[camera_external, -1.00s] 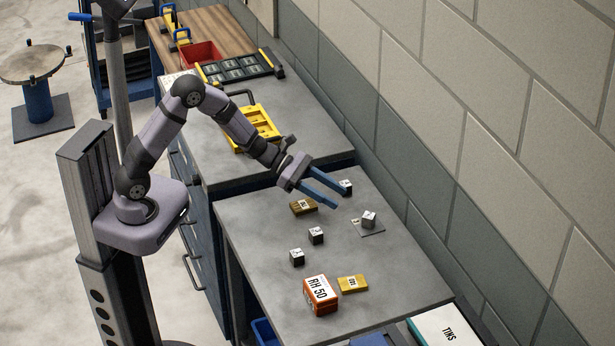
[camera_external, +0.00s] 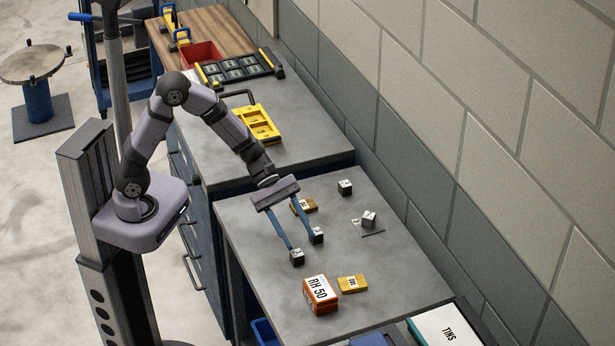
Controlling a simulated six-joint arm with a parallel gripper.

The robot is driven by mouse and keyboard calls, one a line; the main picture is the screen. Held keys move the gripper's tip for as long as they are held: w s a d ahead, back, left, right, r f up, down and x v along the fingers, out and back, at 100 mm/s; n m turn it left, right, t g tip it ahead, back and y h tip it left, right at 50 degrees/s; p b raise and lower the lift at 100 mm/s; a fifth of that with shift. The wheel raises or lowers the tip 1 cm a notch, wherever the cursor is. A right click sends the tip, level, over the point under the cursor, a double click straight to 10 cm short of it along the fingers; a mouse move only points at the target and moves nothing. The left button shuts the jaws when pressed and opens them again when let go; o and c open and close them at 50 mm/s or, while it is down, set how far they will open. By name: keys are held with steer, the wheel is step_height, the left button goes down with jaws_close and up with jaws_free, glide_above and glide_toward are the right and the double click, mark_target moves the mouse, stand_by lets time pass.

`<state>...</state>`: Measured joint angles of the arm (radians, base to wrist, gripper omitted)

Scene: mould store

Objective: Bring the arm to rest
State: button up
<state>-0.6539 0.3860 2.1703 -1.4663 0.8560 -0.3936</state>
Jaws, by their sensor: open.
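My gripper (camera_external: 303,243) is open, its two blue fingers spread wide and pointing down toward the front of the grey table (camera_external: 400,272). One fingertip shows close to a small dark cube (camera_external: 297,257), the other close to a second small dark cube (camera_external: 317,236); I cannot tell whether they touch. Nothing shows between the fingers. A yellow-brown block (camera_external: 308,205) lies partly behind the right finger.
An orange box marked RH 50 (camera_external: 320,294) and a yellow box (camera_external: 352,284) stand in front. A cube (camera_external: 345,187) and a grey cube on a small plate (camera_external: 372,231) are to the right. A yellow tray (camera_external: 257,124) lies on the rear bench. A block wall borders the right.

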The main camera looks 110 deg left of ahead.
steer(key=s+d+m+g, duration=0.1)
steer(key=d+m, duration=0.1)
steer(key=s+d+m+g, duration=0.1)
steer(key=s+d+m, duration=0.1)
steer(key=d, duration=0.1)
steer(key=s+d+m+g+h, duration=0.1)
steer(key=s+d+m, duration=0.1)
steer(key=d, duration=0.1)
steer(key=shift+s+f+p, duration=0.15)
steer(key=shift+s+p, duration=0.05)
steer(key=shift+p, duration=0.1)
steer(key=s+d+m+g+y+p, duration=0.2)
steer(key=s+m+g+y, duration=0.4)
steer(key=s+m, duration=1.1)
steer(key=m, duration=0.2)
steer(key=shift+d+f+m+y, duration=0.15)
steer(key=shift+f+m+y, duration=0.15)
steer(key=shift+m, duration=0.1)
